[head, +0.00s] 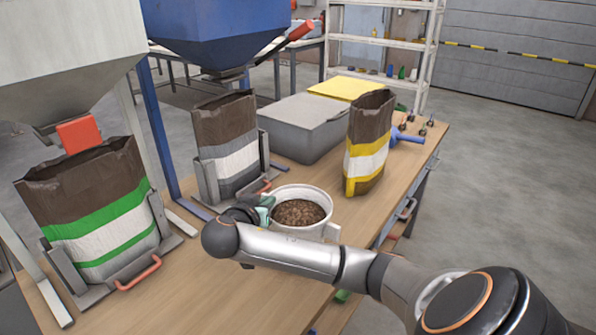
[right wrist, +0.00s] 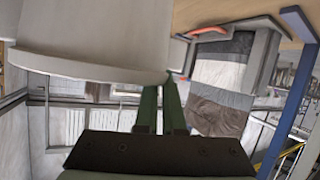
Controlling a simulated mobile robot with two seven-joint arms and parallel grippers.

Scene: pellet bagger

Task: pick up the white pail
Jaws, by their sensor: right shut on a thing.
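The white pail (head: 299,224) is upright, filled with brown pellets (head: 299,212), near the middle of the wooden table. A white handle shows on its right side. My right gripper (head: 264,204) is at the pail's left side, shut on it; the wrist partly hides the grip. In the right wrist view the pail (right wrist: 90,45) fills the upper left, with the green fingers (right wrist: 160,100) against its edge. I cannot tell whether the pail's base touches the table. My left gripper is not in view.
A bag with a green stripe (head: 100,215) and one with a grey stripe (head: 228,140) stand in holders under hoppers. The table front is clear.

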